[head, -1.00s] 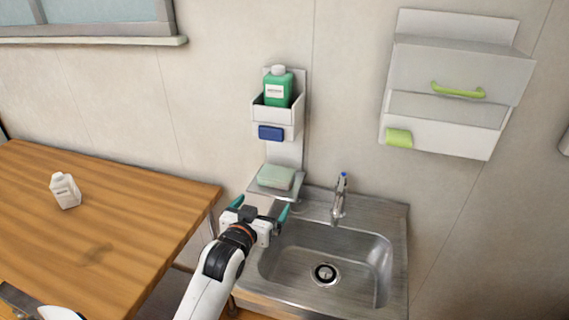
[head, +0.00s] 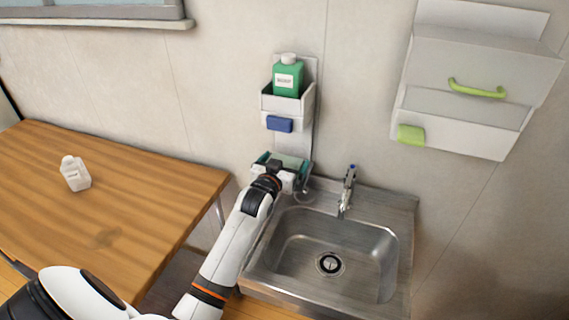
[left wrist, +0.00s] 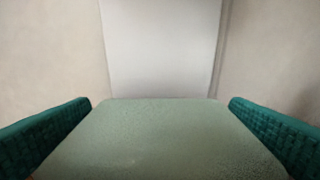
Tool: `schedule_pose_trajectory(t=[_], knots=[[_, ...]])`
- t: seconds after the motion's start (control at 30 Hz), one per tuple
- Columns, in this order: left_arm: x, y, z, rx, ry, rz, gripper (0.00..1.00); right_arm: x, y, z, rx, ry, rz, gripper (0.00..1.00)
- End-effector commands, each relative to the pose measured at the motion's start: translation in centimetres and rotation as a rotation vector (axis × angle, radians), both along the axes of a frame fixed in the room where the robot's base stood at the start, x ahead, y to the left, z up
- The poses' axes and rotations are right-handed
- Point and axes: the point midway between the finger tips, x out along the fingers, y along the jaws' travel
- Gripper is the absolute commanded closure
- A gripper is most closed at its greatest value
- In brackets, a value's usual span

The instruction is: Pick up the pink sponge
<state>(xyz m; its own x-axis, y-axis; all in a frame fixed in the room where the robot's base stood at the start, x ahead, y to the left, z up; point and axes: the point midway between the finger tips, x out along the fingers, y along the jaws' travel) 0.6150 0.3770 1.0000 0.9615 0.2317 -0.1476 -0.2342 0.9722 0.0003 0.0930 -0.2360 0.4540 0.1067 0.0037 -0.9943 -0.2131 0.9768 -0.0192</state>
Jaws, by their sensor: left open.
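I see no pink sponge in either view. My gripper and wrist hide part of the block and ledge in the head view. My right gripper is out of view.
The sink (head: 290,245) and faucet (head: 347,190) are to the right. A wooden table (head: 130,175) with a white bottle (head: 75,173) is on the left.

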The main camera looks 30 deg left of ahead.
Motion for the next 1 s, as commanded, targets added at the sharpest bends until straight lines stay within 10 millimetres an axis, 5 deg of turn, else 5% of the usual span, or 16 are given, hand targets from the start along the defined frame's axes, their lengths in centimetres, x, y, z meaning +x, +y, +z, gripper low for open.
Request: schedule_pose_trajectory(t=[0.4,0.63,1.0], knots=[[1.7,0.3,-0.4,0.000,0.001,-0.001,0.00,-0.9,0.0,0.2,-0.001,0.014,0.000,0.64],[1.7,0.3,-0.4,0.000,0.001,0.000,0.35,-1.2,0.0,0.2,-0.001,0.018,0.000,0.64],[1.5,0.3,-0.1,0.000,0.000,-0.001,0.35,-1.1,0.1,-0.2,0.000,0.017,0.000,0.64]])
